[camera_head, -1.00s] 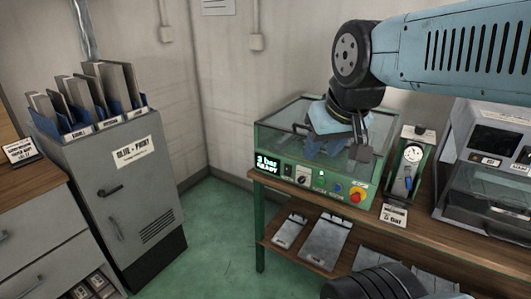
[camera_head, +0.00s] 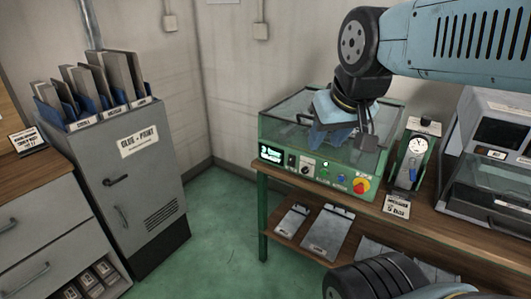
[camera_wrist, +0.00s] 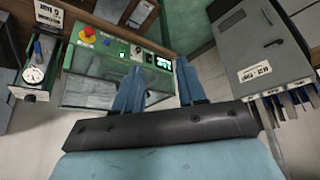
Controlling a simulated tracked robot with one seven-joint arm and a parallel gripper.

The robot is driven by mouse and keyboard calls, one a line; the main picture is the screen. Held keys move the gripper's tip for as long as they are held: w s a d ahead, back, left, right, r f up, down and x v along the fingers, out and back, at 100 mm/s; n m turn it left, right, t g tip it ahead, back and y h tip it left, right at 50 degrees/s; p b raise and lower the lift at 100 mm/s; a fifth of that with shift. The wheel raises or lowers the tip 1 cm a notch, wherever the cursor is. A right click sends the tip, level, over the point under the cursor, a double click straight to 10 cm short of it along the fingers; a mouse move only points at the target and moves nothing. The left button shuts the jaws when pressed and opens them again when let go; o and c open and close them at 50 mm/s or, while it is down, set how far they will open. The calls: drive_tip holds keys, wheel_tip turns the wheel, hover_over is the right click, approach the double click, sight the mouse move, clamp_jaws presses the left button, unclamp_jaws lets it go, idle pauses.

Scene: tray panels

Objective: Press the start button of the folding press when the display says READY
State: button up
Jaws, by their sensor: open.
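The folding press (camera_head: 285,135) is a green box with a clear lid on the wooden bench. Its front panel has a small lit display (camera_head: 271,153); the text is blurred, with a 3 on its top line. To the right are a black knob (camera_head: 306,170), a small lit green lamp (camera_head: 325,164), a green button (camera_head: 325,175), a blue button (camera_head: 342,178) and a red knob on yellow (camera_head: 361,187). My gripper (camera_head: 334,138) is open, in front of or above the lid, its blue fingers apart from the panel buttons. The wrist view shows the fingers (camera_wrist: 161,88) and the panel upside down.
A pressure gauge unit (camera_head: 414,160) stands right of the press, with a label card (camera_head: 397,206) before it. A grey machine (camera_head: 497,180) is further right. Metal plates (camera_head: 328,232) lie on the lower shelf. A grey cabinet (camera_head: 135,190) stands left, with clear green floor (camera_head: 218,230) between.

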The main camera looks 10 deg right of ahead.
clamp_jaws()
idle(0.4)
idle(1.4)
